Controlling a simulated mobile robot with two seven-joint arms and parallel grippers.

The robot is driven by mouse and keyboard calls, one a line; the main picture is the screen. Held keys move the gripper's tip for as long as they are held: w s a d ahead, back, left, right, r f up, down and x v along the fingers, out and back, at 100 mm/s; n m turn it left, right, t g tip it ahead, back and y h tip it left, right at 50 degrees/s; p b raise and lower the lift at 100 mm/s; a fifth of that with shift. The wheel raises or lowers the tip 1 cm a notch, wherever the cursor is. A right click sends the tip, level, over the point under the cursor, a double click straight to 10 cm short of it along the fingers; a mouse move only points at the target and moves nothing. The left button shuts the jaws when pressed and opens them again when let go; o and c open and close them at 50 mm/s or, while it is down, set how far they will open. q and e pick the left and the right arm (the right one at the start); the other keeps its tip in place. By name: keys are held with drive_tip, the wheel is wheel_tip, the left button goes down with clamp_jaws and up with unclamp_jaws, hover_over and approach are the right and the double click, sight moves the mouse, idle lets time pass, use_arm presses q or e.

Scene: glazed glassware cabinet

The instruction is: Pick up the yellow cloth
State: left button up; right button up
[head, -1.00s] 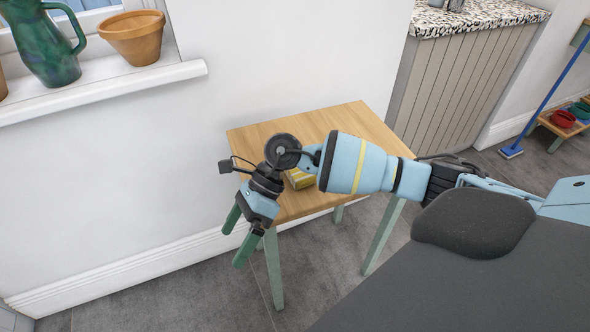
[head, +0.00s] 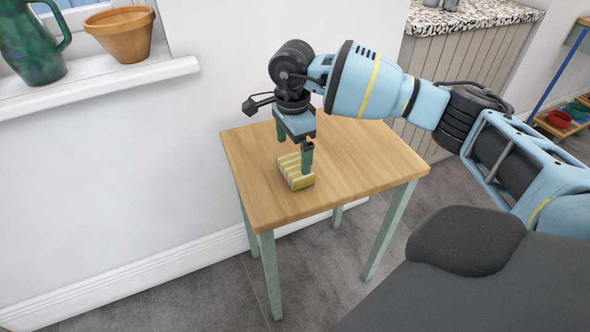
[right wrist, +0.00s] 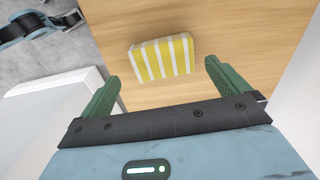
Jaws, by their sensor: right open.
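The yellow cloth (head: 297,177) is a folded pad with yellow and white stripes, lying on the small wooden table (head: 350,165). In the right wrist view the cloth (right wrist: 162,58) lies a little beyond the fingertips, within the width between them. My right gripper (head: 294,159) points down over the cloth; one finger partly covers it in the head view. In the right wrist view the right gripper (right wrist: 161,77) is open, with nothing between its green fingers. Whether a fingertip touches the cloth is not clear. My left gripper is not in view.
The table top around the cloth is clear. The white wall stands close behind the table's left side. A sill (head: 110,85) with a green jug (head: 32,45) and an orange pot (head: 122,35) is at the upper left. A speckled counter (head: 475,17) stands behind at right.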

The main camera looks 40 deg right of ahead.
sight(295, 165)
drive_tip(key=shift+d+f, duration=0.2)
drive_tip(key=shift+f, duration=1.4)
drive_tip(key=shift+d+f, duration=0.15)
drive_tip(key=shift+f, duration=1.4)
drive_tip(key=c, duration=0.7)
drive_tip(key=shift+w+r, duration=0.1)
drive_tip(key=shift+r, duration=0.55)
wheel_tip(295, 165, up, 2)
drive_tip(key=shift+r, duration=0.2)
drive_tip(key=s+a+r, duration=0.1)
drive_tip(key=s+a, duration=0.8)
drive_tip(key=a, duration=0.3)
drive_tip(key=shift+s+a+r, duration=0.15)
drive_tip(key=shift+s+a, duration=0.25)
